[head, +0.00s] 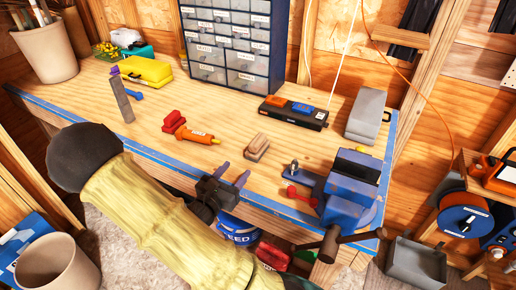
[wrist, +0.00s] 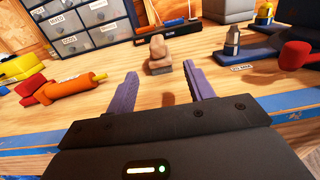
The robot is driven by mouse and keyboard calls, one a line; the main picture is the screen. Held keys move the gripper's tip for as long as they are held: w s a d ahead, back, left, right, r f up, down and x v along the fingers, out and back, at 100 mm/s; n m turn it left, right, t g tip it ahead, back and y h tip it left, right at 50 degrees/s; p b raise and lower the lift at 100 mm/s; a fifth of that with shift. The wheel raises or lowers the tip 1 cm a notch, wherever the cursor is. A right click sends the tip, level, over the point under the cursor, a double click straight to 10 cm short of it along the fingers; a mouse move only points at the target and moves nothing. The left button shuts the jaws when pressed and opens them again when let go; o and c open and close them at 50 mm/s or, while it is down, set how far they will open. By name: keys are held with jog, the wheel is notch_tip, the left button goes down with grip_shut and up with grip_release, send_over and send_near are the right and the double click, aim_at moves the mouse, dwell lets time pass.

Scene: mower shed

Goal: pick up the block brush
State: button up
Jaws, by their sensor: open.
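The block brush (head: 256,147) is a small, brown wooden-looking block lying on the workbench, right of the orange tool and left of the vise. It also shows in the wrist view (wrist: 158,55), upper middle, standing beyond and between my fingertips. My gripper (head: 232,173) is open and empty at the bench's front edge, its purple fingers pointing toward the brush. In the wrist view my gripper (wrist: 159,70) has clear bench between its fingers and the brush. They look apart.
The workbench (head: 215,95) has blue tape along its front edge. An orange and red tool (head: 198,136) lies left of the brush. A blue vise (head: 350,190) stands to the right. A drawer cabinet (head: 230,45) and a black-orange box (head: 293,112) are behind.

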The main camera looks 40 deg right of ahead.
aim_at(253, 149)
jog(key=p+x, duration=0.2)
jog(key=x, duration=0.8)
jog(key=shift+w+d, duration=0.1)
jog(key=shift+d, duration=0.1)
jog(key=shift+d, duration=0.1)
jog(key=x, duration=0.2)
jog(key=p+x, duration=0.1)
jog(key=x, duration=0.2)
jog(key=shift+w, duration=0.3)
jog(key=c, duration=1.1)
